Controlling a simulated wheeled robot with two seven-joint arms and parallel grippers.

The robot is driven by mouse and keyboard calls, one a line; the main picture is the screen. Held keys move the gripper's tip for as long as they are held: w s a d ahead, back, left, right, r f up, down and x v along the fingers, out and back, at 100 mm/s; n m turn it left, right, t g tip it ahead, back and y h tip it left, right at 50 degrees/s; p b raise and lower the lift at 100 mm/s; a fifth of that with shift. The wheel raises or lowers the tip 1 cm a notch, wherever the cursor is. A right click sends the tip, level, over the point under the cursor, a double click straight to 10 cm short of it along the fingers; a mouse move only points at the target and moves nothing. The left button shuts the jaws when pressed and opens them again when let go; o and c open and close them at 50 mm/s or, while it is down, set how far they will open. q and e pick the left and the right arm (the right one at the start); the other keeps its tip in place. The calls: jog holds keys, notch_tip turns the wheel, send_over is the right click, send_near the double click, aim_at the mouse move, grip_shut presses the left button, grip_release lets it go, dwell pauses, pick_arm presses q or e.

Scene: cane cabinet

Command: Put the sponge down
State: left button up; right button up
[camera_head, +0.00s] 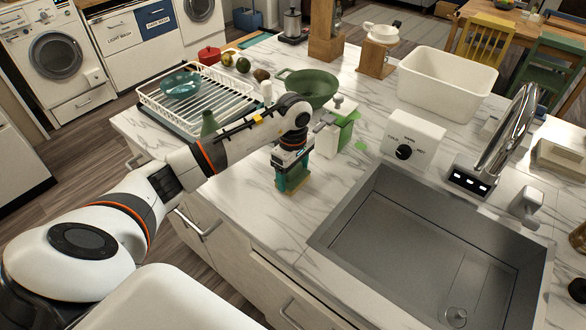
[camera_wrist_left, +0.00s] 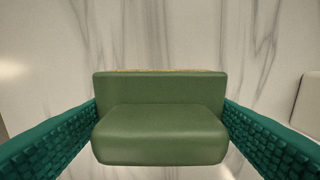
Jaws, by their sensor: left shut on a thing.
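A green sponge (camera_wrist_left: 160,135) with a thin tan layer along its far edge fills the middle of the left wrist view. The teal ribbed fingers of my left gripper stand on both sides of it and are shut on it. In the head view my left gripper (camera_head: 291,180) points down at the marble counter (camera_head: 240,205), near its front edge and left of the sink. The sponge is mostly hidden there by the fingers. I cannot tell whether it touches the counter. My right gripper is not in view.
The steel sink (camera_head: 420,245) is to the right. A white-and-green box (camera_head: 338,132) stands just behind the gripper. A green colander (camera_head: 312,86), a dish rack (camera_head: 190,105) and a white tub (camera_head: 445,85) stand further back. Bare counter lies around the gripper.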

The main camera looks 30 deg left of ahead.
pick_arm(q)
jog(key=shift+f, duration=0.1)
jog(key=shift+f+b, duration=0.1)
jog(key=shift+b, duration=0.2)
jog(key=o, duration=1)
